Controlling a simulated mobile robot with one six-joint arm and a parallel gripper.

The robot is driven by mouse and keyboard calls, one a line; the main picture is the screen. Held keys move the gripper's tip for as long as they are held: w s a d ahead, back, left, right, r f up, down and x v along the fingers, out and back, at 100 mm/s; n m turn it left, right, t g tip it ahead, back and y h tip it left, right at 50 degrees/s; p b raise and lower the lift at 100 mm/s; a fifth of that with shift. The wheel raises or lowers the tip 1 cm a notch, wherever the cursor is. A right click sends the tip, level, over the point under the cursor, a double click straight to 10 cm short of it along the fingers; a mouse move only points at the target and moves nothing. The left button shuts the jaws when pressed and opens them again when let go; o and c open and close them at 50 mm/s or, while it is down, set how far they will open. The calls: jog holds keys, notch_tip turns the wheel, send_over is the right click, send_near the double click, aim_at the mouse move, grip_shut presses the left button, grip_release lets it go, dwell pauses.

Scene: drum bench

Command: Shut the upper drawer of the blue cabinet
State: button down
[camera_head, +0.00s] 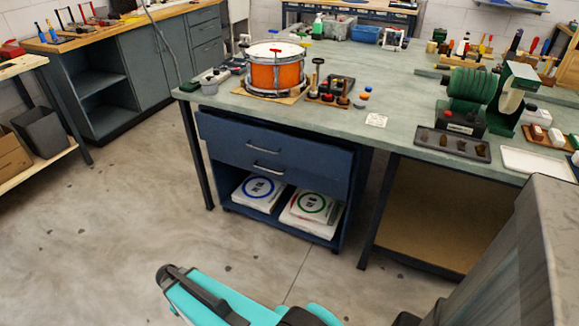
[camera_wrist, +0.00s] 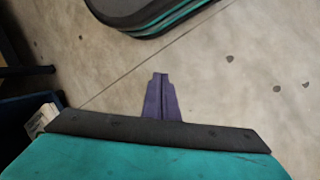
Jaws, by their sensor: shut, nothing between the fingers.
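The blue cabinet (camera_head: 345,215) stands under the front of the bench in the head view. Its upper drawer (camera_head: 225,131) sticks out a little past the body, with a metal handle (camera_head: 264,149) on its front. A lower handle (camera_head: 266,173) shows beneath it. My gripper (camera_wrist: 161,78) is shut and empty in the wrist view, above bare floor and apart from the drawer. A dark blue edge (camera_wrist: 14,125), seemingly of the cabinet, shows at the left there. In the head view I cannot make out the fingertips.
An orange drum (camera_head: 276,74) stands on the bench (camera_head: 400,135) above. A bench leg (camera_head: 380,215) is right of the cabinet. The floor (camera_head: 130,220) in front is clear.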

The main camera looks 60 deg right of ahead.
jog(key=s+a+f+n+g+y, duration=0.1)
jog(key=s+a+f+n, duration=0.4)
jog(key=s+a, duration=0.6)
jog(key=s+n, duration=0.2)
jog(key=shift+a+n+g, duration=0.2)
jog(key=shift+n+g, duration=0.1)
jog(key=shift+s, duration=0.2)
